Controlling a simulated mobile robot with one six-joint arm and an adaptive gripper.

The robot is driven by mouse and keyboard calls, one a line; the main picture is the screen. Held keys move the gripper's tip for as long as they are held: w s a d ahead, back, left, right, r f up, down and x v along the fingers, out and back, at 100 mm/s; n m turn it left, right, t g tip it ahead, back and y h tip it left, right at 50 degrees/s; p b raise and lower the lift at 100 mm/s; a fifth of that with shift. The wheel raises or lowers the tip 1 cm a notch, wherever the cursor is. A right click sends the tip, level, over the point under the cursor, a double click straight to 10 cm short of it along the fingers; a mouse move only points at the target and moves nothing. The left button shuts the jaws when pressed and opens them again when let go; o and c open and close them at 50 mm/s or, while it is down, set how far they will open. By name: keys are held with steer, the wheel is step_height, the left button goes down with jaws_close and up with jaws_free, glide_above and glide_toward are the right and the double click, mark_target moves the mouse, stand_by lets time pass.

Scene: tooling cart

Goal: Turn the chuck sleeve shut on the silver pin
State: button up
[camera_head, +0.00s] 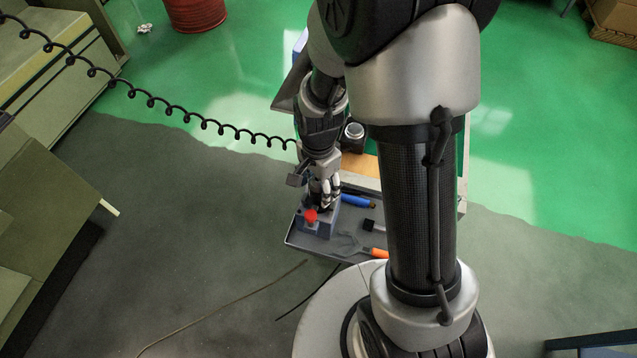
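My gripper (324,203) points down over a blue-grey block (321,227) on the cart's tray. Its fingers are close to the top of the block, just behind a red knob (310,216). The fingers and wrist cover what is between them. I cannot make out the chuck sleeve or the silver pin, and cannot tell whether the fingers touch anything.
The grey cart tray (297,243) also holds a blue-handled tool (357,201), an orange-handled tool (379,253) and a small black block (370,225). A dark round can (354,131) stands behind. A coiled black cable (205,123) hangs at left.

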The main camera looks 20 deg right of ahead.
stand_by(0.3)
step_height(320, 180, up, 11)
steer(key=shift+r, duration=0.55)
stand_by(0.3)
steer(key=shift+r, duration=0.1)
steer(key=s+r+n+t+b, duration=0.2)
steer(key=s+n+b, duration=0.1)
steer(key=s+n, duration=0.3)
steer(key=s+r+n+t+b, duration=0.2)
steer(key=s+r+n+b, duration=0.1)
steer(key=s+n, duration=0.4)
steer(key=shift+s+r+t+b, duration=0.35)
steer(key=shift+s+b, duration=0.4)
steer(key=shift+s, duration=0.3)
steer(key=shift+w, duration=0.1)
